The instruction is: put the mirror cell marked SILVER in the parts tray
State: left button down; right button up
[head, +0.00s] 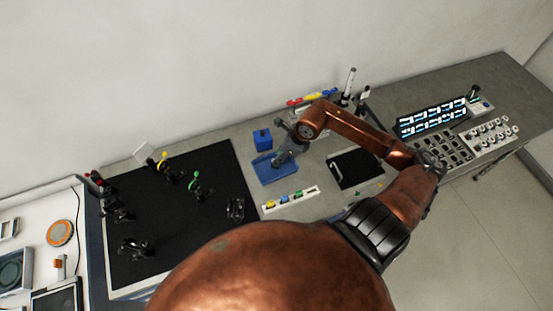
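A shallow blue tray (262,177), which looks like the parts tray, sits near the middle of the bench. My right gripper (281,158) is over the right part of this tray, pointing down-left. It is small and partly blends with what is around it, so I cannot tell whether its fingers are open or shut, or whether it touches the tray. A white strip (308,191) with small yellow, blue and green pieces lies just in front of the tray. No SILVER marking is readable, so I cannot pick out that mirror cell. My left gripper is not in view.
A black breadboard (222,167) with several dark mounts lies on the left. A blue block (262,138) stands behind the tray. A dark panel (354,169) lies right of the tray. A lit display (432,118) and knob panel (490,136) stand far right.

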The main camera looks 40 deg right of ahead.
jog(key=b+v, duration=0.1)
jog(key=v, duration=0.8)
jog(key=shift+b, duration=0.35)
jog(key=shift+r, duration=0.1)
dwell(0.6)
